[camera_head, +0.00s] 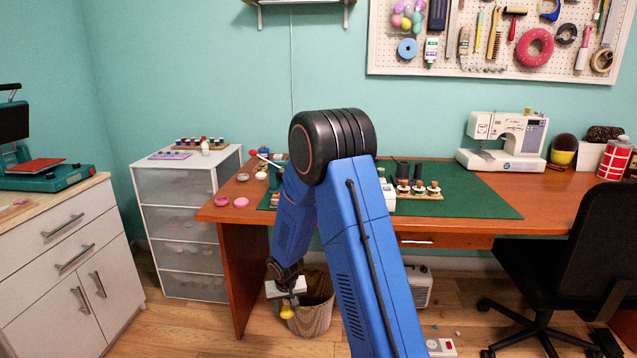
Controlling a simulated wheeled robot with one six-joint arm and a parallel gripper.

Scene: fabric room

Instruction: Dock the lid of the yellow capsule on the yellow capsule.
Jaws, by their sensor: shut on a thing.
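My gripper (286,302) hangs low, in front of the wooden bin and below the left end of the desk. It is shut on a small rounded yellow piece (287,312), which looks like the lid of the yellow capsule. The piece is too small to make out in detail. I cannot pick out the yellow capsule itself; my arm hides part of the desk.
The orange desk (465,229) has a green mat (480,200), pink round pieces (240,202) and a sewing machine (505,140). A drawer unit (178,190) stands left of it. The wooden bin (318,312) is beside my gripper. A black chair (590,250) stands at the right.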

